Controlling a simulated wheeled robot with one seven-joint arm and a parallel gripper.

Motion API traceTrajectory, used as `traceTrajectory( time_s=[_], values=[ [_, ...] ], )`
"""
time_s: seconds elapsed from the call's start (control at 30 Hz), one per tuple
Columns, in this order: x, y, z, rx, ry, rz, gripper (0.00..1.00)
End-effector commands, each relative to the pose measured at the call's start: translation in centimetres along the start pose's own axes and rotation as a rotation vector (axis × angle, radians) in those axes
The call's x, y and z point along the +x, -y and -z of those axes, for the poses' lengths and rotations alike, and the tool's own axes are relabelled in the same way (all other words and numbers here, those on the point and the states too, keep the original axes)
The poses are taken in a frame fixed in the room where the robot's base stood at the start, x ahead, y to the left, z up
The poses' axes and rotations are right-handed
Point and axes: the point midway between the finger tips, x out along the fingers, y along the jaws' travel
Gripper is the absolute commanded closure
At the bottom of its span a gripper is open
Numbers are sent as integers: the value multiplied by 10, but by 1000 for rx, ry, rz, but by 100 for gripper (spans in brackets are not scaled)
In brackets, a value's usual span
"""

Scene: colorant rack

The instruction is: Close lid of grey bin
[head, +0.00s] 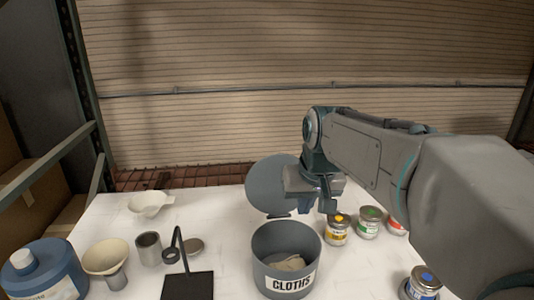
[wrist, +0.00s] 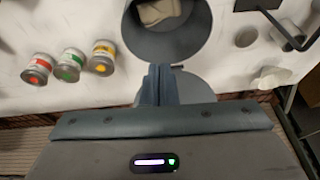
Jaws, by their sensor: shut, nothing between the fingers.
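A round grey bin (head: 262,272) labelled CLOTHS stands open on the white table, with a beige cloth (head: 287,262) inside. Its round grey lid (head: 268,185) is raised upright behind the bin, at the hinge on the far rim. My gripper (head: 317,207) is shut and empty, pointing down just right of the lid in the head view and partly covering its right edge. In the wrist view, my gripper (wrist: 158,70) is in front of the lid (wrist: 195,88), and the bin (wrist: 187,50) is beyond the fingertips. I cannot tell whether the fingers touch the lid.
Several paint cans, among them a yellow one (head: 337,230) and a green one (head: 369,222), stand right of the bin. A black stand (head: 187,286), a funnel (head: 106,257) and a blue jug (head: 45,272) are on the left. A white scoop (head: 150,203) lies behind.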

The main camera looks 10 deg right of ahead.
Motion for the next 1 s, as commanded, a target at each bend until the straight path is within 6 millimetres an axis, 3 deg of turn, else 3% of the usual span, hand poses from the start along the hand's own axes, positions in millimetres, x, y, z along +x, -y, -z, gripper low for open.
traceTrajectory(
  time_s=[0.03,0.2,0.4,0.5,0.7,0.87,1.0],
  values=[
    [-5,1,26,3,-7,1,100],
    [-17,3,101,11,-34,-2,100],
    [-21,10,179,7,-66,-17,100],
    [-20,15,209,1,-81,-26,100],
    [-18,23,242,-10,-100,-38,100],
    [-13,24,248,-13,-103,-41,100],
    [4,24,249,-13,-101,-41,100]
  ],
)
